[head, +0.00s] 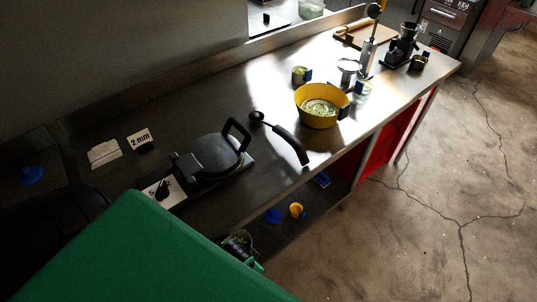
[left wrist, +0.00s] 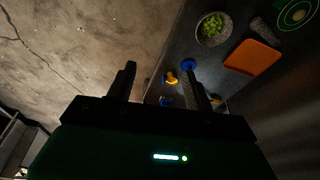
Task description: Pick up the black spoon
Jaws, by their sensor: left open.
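The black spoon (head: 288,142) lies on the steel counter (head: 220,95) in the head view. Its round bowl end is beside the handle of the black press, and its thick handle points toward the counter's front edge. In the left wrist view my left gripper (left wrist: 159,84) is open, its two dark fingers apart with nothing held between them. That view shows floor and a lower surface, not the spoon. In the head view I cannot make out the left fingertips clearly. My right gripper is in neither view.
A black press (head: 215,155) stands left of the spoon, and a yellow bowl (head: 318,118) stands to its right. A folded white cloth (head: 104,152) lies at the left. In the left wrist view, a bowl of green pieces (left wrist: 212,29) sits near an orange board (left wrist: 254,57).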

